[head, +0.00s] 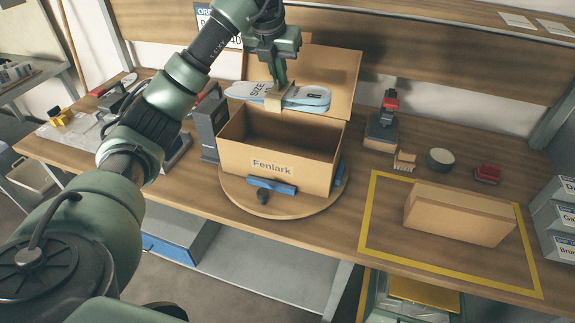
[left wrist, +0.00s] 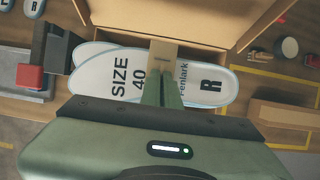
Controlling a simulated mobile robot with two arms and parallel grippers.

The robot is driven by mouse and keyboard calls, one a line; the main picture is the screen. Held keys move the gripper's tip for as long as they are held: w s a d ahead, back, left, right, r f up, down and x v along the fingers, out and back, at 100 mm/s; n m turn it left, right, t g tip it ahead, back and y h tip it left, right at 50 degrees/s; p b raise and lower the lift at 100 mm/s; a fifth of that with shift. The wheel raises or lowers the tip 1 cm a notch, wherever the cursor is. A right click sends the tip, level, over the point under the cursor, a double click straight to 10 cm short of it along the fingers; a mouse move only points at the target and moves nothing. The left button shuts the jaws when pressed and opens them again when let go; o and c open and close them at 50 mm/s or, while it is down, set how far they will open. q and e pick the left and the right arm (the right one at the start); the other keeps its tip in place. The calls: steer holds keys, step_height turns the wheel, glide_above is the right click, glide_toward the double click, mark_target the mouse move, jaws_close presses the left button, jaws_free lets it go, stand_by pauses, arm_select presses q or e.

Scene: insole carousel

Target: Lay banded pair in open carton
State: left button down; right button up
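In the left wrist view the pair (left wrist: 212,85) lies across both fingertips. The open carton (head: 240,155) is brown, labelled "Fenlark", with its lid raised at the back. It stands on a round wooden turntable (head: 262,206). The inside I can see looks empty; part of its floor is hidden. My right gripper is not in view.
A closed brown box (head: 455,215) sits inside a yellow-taped rectangle at the right. A grey upright block (head: 209,127) stands close to the carton's left side.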

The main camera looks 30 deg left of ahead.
arm_select(q)
steer(key=x, duration=0.3)
steer(key=shift+w+d+f, duration=0.15)
steer(key=shift+d+f, duration=0.05)
steer(key=shift+f, duration=0.05)
step_height(320, 180, down, 18)
steer(key=p, duration=0.3)
steer(key=shift+f, duration=0.15)
steer(key=shift+s, duration=0.2)
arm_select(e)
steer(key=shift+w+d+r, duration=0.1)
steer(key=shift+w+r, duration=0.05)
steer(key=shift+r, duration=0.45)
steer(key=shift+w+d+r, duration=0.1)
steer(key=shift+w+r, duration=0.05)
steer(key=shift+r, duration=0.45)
arm_select(q)
steer(key=c, duration=2.1)
jaws_free()
steer(key=shift+f, duration=0.15)
steer(key=o, duration=0.4)
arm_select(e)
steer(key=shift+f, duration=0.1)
